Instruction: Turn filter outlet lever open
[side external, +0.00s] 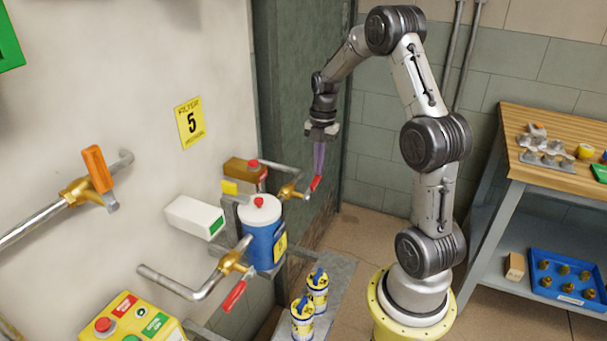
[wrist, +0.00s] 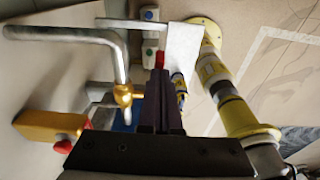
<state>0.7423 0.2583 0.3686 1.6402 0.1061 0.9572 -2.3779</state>
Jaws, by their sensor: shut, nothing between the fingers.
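My gripper (side external: 319,172) hangs from above with its long thin fingers pointing down, shut and empty. In the side view its tips overlap the red lever (side external: 315,184) of the rear brass valve (side external: 291,191); whether they touch is unclear. The blue filter (side external: 264,240) with a white lid stands left of the gripper, between this valve and a front brass valve (side external: 232,262) with a red lever (side external: 234,295). In the wrist view the shut fingers (wrist: 160,82) are right of a brass valve (wrist: 125,95), and a small red part (wrist: 160,59) shows beyond them.
A brown box (side external: 245,170) with a red button and a white box (side external: 193,217) are near the filter. Several cans (side external: 303,316) stand on a grey ledge in front. An orange lever (side external: 97,168) is on the wall. A workbench (side external: 540,166) is at right.

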